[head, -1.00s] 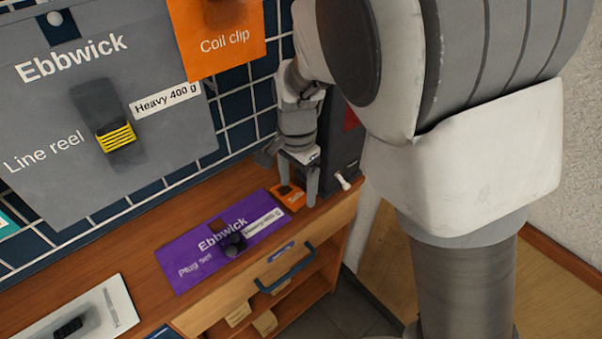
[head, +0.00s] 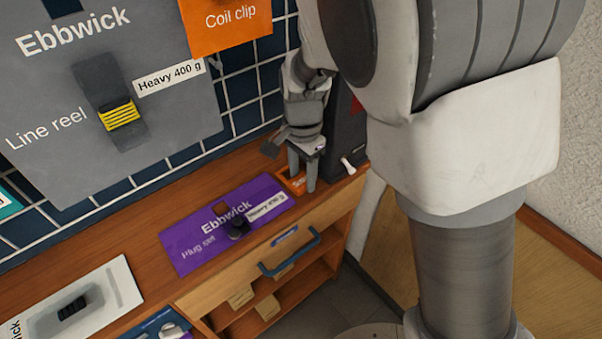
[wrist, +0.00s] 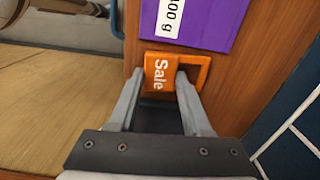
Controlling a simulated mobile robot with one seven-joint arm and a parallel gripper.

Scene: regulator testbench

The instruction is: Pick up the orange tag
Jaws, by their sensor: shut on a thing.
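The orange tag (wrist: 160,72), printed "Sale", lies on the wooden bench top beside the purple card. It has a cut-out at one end. In the head view the tag (head: 297,184) is partly hidden by my fingers. My gripper (head: 303,183) points down at the bench's right end. In the wrist view my gripper (wrist: 156,78) has a finger on each side of the printed part of the tag, shut on it. I cannot tell whether the tag is clear of the bench.
The purple "Plug set" card (head: 195,240) lies just left of my gripper. A dark box (head: 345,130) with a white lever (head: 348,166) stands close on its right. The tiled wall (head: 245,95) is behind. A drawer with a blue handle (head: 290,258) is below the bench edge.

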